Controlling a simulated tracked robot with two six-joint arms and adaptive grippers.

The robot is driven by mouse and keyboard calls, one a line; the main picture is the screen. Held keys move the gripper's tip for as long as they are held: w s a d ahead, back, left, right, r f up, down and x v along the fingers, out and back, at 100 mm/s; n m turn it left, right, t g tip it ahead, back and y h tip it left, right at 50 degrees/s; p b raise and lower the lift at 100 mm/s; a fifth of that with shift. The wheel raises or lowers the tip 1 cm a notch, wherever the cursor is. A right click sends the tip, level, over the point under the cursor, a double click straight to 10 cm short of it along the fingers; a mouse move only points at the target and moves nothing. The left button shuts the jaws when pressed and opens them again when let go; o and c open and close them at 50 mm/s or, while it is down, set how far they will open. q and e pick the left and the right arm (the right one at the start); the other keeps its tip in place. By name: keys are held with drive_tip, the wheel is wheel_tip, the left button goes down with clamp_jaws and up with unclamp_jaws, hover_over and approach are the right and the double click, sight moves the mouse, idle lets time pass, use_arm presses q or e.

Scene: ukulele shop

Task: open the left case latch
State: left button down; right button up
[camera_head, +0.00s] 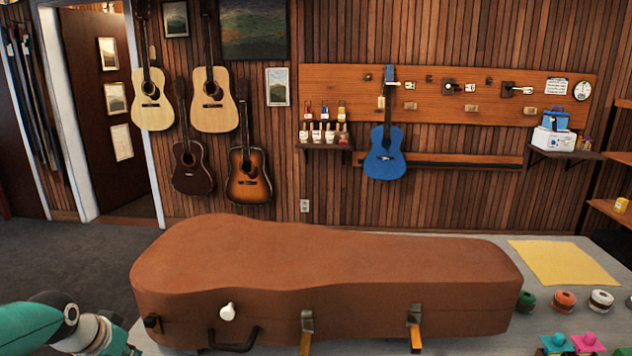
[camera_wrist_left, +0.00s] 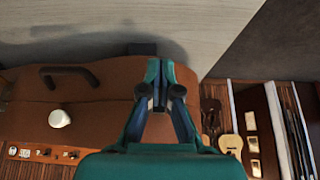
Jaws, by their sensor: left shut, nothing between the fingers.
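The brown case (camera_head: 330,265) lies closed on the grey table. A middle latch (camera_head: 307,325) and a right latch (camera_head: 414,325) show orange straps hanging down. In the head view my left arm is at the lower left, with the fingertips not clearly seen. My right gripper is not in view.
A white knob (camera_head: 228,311) and a black handle (camera_head: 235,341) stick out of the case front near the left latch. A yellow cloth (camera_head: 563,263) and several small coloured items lie to the right on the table (camera_head: 490,345).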

use_arm(q)
drive_tip(key=shift+s+p+v, duration=0.15)
drive_tip(key=shift+p+v, duration=0.25)
drive_tip(key=shift+v, duration=1)
drive_tip(key=shift+s+p+v, duration=0.15)
drive_tip(key=shift+p+v, duration=0.25)
drive_tip(key=shift+v, duration=0.95)
drive_tip(key=shift+w+d+f, duration=0.1)
drive_tip(key=shift+f, duration=0.1)
